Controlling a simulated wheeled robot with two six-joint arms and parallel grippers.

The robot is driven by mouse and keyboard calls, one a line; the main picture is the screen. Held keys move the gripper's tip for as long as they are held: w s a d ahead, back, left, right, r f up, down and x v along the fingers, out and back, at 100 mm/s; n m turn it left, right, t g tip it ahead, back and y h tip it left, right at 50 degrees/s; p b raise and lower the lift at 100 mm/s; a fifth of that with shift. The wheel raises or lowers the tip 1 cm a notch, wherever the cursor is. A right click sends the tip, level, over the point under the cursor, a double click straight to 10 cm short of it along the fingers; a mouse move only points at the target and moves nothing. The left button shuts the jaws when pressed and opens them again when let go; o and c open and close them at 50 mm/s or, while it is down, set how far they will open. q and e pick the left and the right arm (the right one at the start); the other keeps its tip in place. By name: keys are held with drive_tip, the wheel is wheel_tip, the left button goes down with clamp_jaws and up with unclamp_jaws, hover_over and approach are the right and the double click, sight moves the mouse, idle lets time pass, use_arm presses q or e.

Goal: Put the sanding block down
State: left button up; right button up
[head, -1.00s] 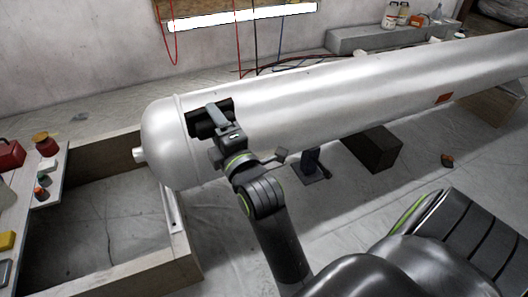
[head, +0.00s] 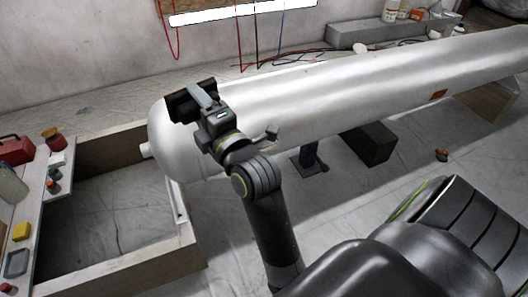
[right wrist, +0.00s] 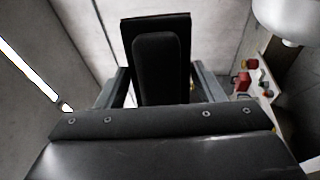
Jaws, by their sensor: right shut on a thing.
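The sanding block (head: 181,108) is a black block with a thin reddish edge, held near the domed left end of the silver tank (head: 330,88). My right gripper (head: 203,98) is shut on it. In the right wrist view the block (right wrist: 182,32) stands between the fingers, its dark padded face toward the camera. Whether the block touches the tank is unclear in the head view; the right wrist view shows the tank end (right wrist: 290,18) apart at the upper right. My left gripper is not in view.
A wooden bench (head: 43,222) at the left holds a red box (head: 15,150), a yellow block (head: 21,231), a grey tray (head: 16,263) and small items. An open wooden frame (head: 135,272) stands on the floor. Hoses hang behind the tank; a dark block (head: 368,144) sits beneath it.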

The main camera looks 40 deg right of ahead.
idle(0.4)
drive_tip(key=shift+r+p, duration=0.5)
wheel_tip(320, 180, up, 8)
drive_tip(key=p, duration=0.8)
drive_tip(key=shift+r, duration=0.15)
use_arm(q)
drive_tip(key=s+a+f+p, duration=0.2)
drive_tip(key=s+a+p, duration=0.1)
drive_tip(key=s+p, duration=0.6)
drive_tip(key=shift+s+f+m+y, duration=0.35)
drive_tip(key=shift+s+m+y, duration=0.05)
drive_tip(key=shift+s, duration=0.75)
use_arm(e)
wheel_tip(320, 180, up, 9)
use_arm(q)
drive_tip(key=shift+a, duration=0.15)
